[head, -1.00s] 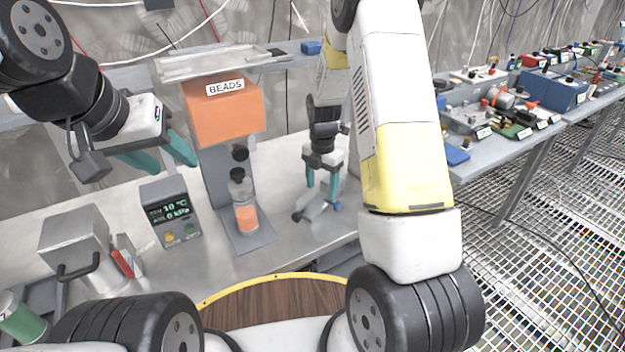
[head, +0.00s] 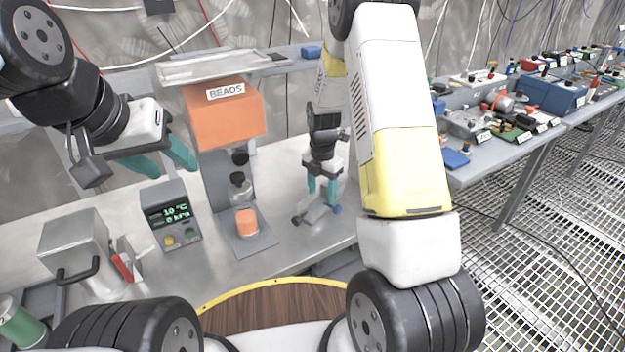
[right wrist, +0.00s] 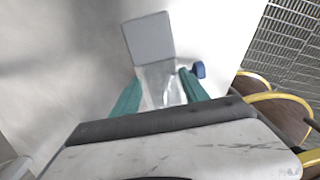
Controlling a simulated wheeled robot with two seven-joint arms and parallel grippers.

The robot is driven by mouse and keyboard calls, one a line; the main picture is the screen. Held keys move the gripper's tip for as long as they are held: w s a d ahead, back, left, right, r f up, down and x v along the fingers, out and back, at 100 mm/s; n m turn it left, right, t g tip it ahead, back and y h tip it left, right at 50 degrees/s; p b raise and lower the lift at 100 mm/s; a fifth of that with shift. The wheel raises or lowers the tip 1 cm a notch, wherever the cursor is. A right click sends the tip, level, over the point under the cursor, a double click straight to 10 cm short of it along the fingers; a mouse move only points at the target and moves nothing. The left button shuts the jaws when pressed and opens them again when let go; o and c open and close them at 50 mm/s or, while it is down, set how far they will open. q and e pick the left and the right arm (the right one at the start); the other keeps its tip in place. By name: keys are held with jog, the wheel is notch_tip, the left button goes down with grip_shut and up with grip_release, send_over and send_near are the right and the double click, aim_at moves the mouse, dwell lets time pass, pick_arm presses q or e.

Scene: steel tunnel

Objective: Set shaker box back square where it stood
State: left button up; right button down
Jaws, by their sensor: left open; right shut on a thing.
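My right gripper (head: 321,202) points down at the bench, with its teal fingers shut on a small grey piece with a blue knob (head: 337,209). In the right wrist view a pale, glassy part (right wrist: 162,84) of this piece is between the fingers, with a flat grey plate (right wrist: 148,38) beyond it and the blue knob (right wrist: 197,69) at the right finger. I cannot tell whether this piece is the shaker box. My left gripper (head: 174,167) is open and empty, above the bench and left of the orange BEADS hopper (head: 225,117).
A clear bottle with orange contents (head: 243,205) stands on the grey plate under the hopper. A display box (head: 171,214) and a grey box with a black handle (head: 75,243) stand to the left. A round wooden top (head: 275,305) is in front. A cluttered bench (head: 510,148) is at right.

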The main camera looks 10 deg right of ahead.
jog(key=shift+r, duration=0.5)
jog(key=r, duration=0.2)
jog(key=shift+s+r, duration=0.25)
jog(key=shift+r, duration=0.15)
jog(key=s+a+r, duration=0.1)
jog(key=s+a, duration=0.3)
jog(key=s, duration=1)
jog(key=m, duration=0.4)
send_near(315, 194)
notch_tip(315, 194, down, 6)
jog(key=shift+r, duration=0.25)
jog(key=shift+f, duration=1.7)
jog(key=shift+f, duration=0.15)
jog(key=c, duration=0.6)
grip_release()
jog(key=shift+s, duration=0.1)
